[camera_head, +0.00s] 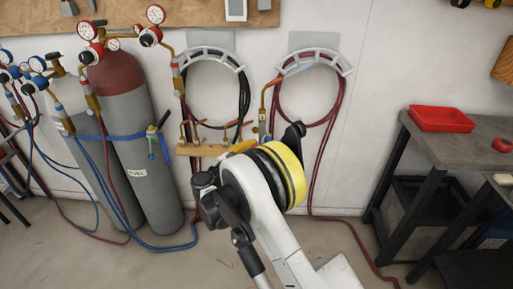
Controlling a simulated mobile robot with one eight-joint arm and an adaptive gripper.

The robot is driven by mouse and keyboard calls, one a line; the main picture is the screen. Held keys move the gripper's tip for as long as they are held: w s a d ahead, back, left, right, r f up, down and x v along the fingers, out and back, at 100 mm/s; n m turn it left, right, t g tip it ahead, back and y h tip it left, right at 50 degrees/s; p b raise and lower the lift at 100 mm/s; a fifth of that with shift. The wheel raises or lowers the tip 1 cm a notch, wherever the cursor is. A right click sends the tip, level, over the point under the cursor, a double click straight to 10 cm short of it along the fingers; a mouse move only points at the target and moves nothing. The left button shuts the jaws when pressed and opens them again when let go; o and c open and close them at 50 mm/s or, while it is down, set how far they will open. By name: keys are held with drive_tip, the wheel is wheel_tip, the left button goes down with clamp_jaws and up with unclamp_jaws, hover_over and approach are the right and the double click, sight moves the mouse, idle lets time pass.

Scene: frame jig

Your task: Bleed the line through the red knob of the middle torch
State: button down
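A wooden rail (192,150) is on the wall below the coiled hoses. Several thin copper-coloured torch parts (190,128) stand at the rail, with a taller brass-coloured piece (263,110) to the right. The pieces are small and overlap, so I cannot tell which is the middle torch or pick out its red knob. My white arm with a yellow ring rises in front of the rail's right end and hides part of that area. My gripper's fingertips cannot be made out.
A red-topped cylinder (118,80) and a grey cylinder (82,130) with gauges stand at the left, with blue and red hoses on the floor. Black (243,95) and dark red (338,95) hose coils hang on the wall. A bench with a red tray (441,125) is at right.

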drive_tip(key=shift+n+g, duration=0.3)
drive_tip(key=shift+n, duration=2.3)
drive_tip(key=c, duration=1.2)
unclamp_jaws()
drive_tip(key=shift+a, duration=0.1)
drive_tip(key=v, duration=1.2)
drive_tip(key=shift+r, duration=0.15)
